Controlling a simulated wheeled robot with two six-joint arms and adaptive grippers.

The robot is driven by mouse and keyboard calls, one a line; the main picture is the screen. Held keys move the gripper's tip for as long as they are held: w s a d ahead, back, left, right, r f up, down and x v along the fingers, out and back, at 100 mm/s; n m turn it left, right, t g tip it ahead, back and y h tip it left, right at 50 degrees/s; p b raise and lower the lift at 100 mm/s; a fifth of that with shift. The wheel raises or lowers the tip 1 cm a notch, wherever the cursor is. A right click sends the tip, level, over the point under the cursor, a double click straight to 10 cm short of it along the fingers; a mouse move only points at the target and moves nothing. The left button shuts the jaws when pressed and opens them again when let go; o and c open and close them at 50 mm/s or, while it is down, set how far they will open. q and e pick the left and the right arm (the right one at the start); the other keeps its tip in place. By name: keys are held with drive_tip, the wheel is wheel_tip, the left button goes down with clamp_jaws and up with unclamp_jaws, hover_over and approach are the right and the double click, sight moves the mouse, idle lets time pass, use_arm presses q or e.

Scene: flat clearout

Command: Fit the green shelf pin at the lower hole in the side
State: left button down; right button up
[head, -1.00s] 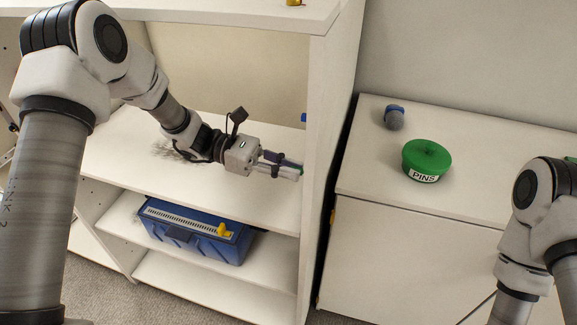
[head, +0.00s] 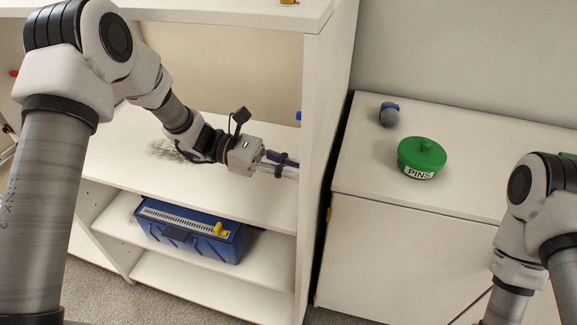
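My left gripper (head: 290,167) reaches across the bay above the blue case. Its fingers are close together, with their tips at the inner side of the upright side panel (head: 315,200). The panel's front edge hides the very tips. The green shelf pin showed at these tips a second ago and is now hidden; the fingers keep the same narrow spacing. The lower hole is not visible. A small blue piece (head: 298,116) shows at the panel's inner side, above the gripper. My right gripper is out of view; only part of that arm shows at the right.
A blue case (head: 195,236) with a yellow piece (head: 221,229) stands on the lower shelf. On the white cabinet (head: 400,250) at the right are a green tub labelled PINS (head: 420,158) and a small blue-grey object (head: 389,115). A yellow item (head: 289,2) lies on top.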

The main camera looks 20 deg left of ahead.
use_arm(q)
drive_tip(key=shift+d, duration=0.15)
drive_tip(key=c, duration=1.2)
unclamp_jaws()
drive_tip(key=shift+o, duration=0.2)
drive_tip(key=a+r, duration=0.1)
drive_tip(key=a, duration=1.1)
drive_tip(key=shift+w+r, duration=0.2)
drive_tip(key=shift+s, duration=0.1)
